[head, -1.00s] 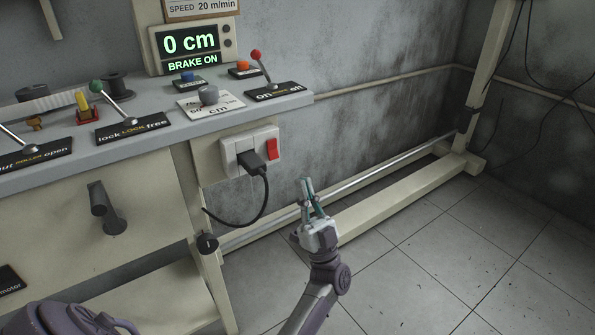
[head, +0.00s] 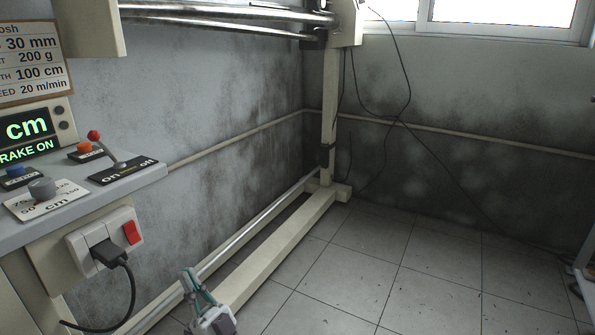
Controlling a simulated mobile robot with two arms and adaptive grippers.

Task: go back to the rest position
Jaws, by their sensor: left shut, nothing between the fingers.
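My left gripper (head: 190,285) shows low in the head view, left of centre, with its teal fingers pointing up and slightly left. Its fingers are together with nothing between them. It is in front of the long metal rail and the cream floor beam of the machine frame in the picture. Most of my left arm is cut off by the lower edge. My right gripper is not in view.
A control bench (head: 110,192) with an on/off lever (head: 118,158) stands at the left. Below it, a black plug (head: 107,254) sits in a socket beside a red switch (head: 132,232). The tiled floor (head: 400,285) at centre right is clear.

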